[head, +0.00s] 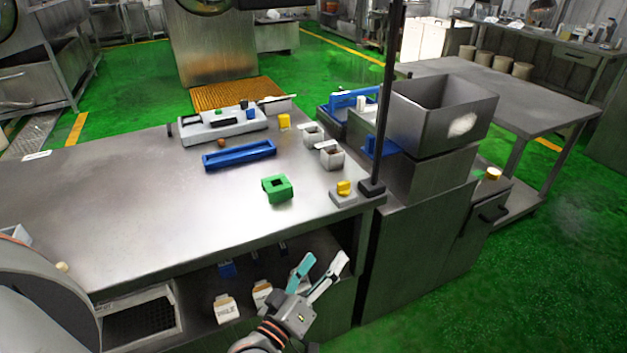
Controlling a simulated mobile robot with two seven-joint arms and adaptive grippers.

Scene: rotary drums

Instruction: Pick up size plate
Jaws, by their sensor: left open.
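No thing in the head view is clearly marked as the size plate. My right gripper is out of view.
A long blue tray (240,155) and a grey holder (223,127) lie farther back on the metal table (110,205). A dark post (386,100) stands at its right corner. Steel bins (440,150) stand right. The table's left side is mostly clear.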

